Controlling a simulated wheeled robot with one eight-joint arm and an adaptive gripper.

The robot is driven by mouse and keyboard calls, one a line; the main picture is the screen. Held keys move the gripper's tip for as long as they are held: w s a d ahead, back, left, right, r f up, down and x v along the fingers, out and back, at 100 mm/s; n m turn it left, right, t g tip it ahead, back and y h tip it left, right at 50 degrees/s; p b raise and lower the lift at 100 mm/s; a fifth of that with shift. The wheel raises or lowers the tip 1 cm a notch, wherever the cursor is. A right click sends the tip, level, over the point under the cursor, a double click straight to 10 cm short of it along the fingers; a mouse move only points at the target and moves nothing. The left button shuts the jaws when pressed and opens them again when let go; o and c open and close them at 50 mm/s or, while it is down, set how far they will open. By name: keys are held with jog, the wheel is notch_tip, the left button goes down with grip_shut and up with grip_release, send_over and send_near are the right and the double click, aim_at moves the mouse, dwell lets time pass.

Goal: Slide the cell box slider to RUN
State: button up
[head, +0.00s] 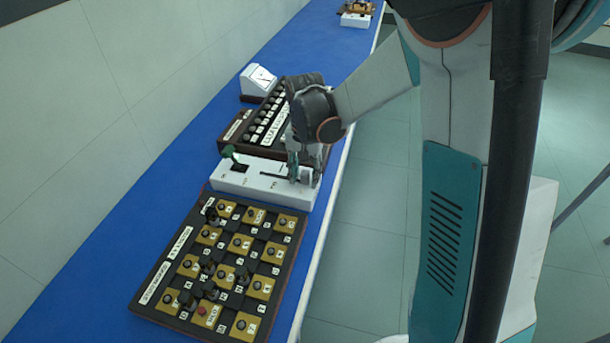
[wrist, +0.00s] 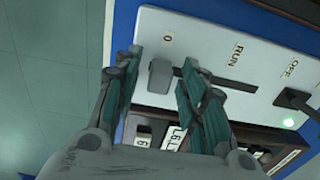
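The white cell box (head: 262,188) stands on the blue bench, and its top also shows in the wrist view (wrist: 200,28). Its grey slider knob (wrist: 160,76) sits at the slot's left end in the wrist view, near the "0" label (wrist: 167,38). The dark slot runs right from the knob, toward the side with the RUN label (wrist: 237,54). My gripper (head: 304,178) points down at the right end of the box in the head view. In the wrist view its two fingers (wrist: 162,60) are open on either side of the knob, with visible gaps.
A dark plug board (head: 160,270) lies in front and a dark key panel (head: 255,130) behind. A white meter (head: 258,80) stands farther back.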

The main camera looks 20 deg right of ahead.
aim_at(277, 176)
grip_shut()
jog(key=w+a, duration=0.1)
jog(key=a, duration=0.1)
jog(key=w+a, duration=0.3)
jog(key=a, duration=0.1)
jog(key=shift+w+a, duration=0.25)
jog(key=shift+a, duration=0.05)
grip_release()
notch_tip(277, 176, up, 12)
dwell(0.6)
